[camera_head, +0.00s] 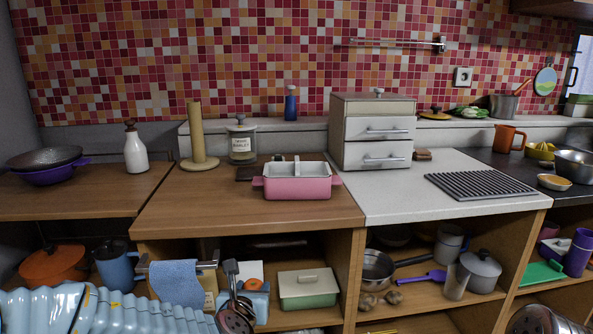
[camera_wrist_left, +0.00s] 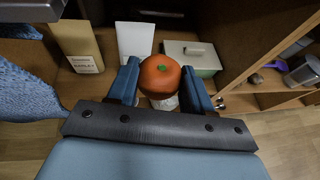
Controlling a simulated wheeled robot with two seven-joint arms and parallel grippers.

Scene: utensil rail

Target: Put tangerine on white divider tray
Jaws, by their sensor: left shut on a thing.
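The tangerine (camera_wrist_left: 160,75) is orange with a green stem mark, between the two blue fingers of my left gripper (camera_wrist_left: 161,84) in the left wrist view. The fingers are shut on it. In the head view the gripper (camera_head: 257,290) is low, in front of the open shelf, with a little of the tangerine (camera_head: 256,284) showing. What looks like the white divider tray (camera_head: 281,170) is a white two-part insert in a pink handled dish (camera_head: 297,189) on the wooden counter, above and right of the gripper. My right gripper is not in view.
The counter edge and hanging utensils (camera_head: 231,272) are close to my left gripper. A blue towel (camera_head: 176,283) hangs to the left. A green box (camera_head: 308,290) is on the shelf. A white drawer unit (camera_head: 374,130) stands right of the dish; the wood in front is clear.

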